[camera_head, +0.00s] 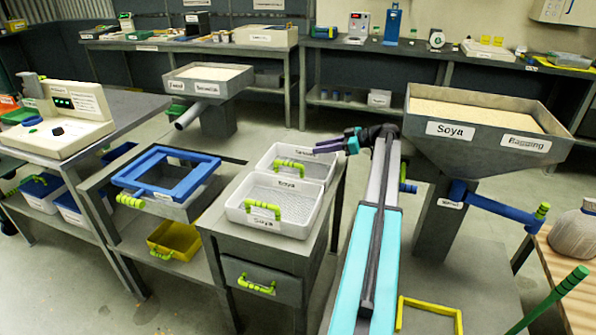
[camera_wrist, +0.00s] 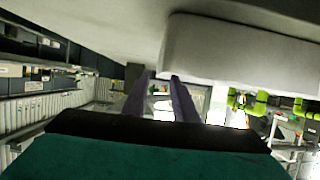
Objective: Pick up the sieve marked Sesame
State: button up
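In the head view two white sieves with green handles sit one behind the other on a grey cabinet. The front sieve (camera_head: 238,213) is marked Soya. The back sieve (camera_head: 262,165) has a small label on its far rim that is too small to read surely; it may say Sesame. My gripper (camera_head: 322,148) is at the far right rim of the back sieve, by that label; I cannot tell whether it touches. A pale wall (camera_wrist: 245,50) close by may be a sieve's side.
A blue frame (camera_head: 165,187) lies on the bench to the left. A grey hopper marked Soya (camera_head: 475,150) stands to the right of my arm. A machine with a tray (camera_head: 210,88) stands behind the cabinet. A yellow bin (camera_head: 172,242) is on a lower shelf.

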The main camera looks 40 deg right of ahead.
aim_at(308, 150)
jog(key=shift+w+a+f, duration=0.2)
jog(key=shift+w+a, duration=0.05)
jog(key=shift+w, duration=0.2)
jog(key=shift+w, duration=0.1)
jog(key=shift+x, duration=2.55)
jog(key=shift+d, duration=0.1)
grip_shut()
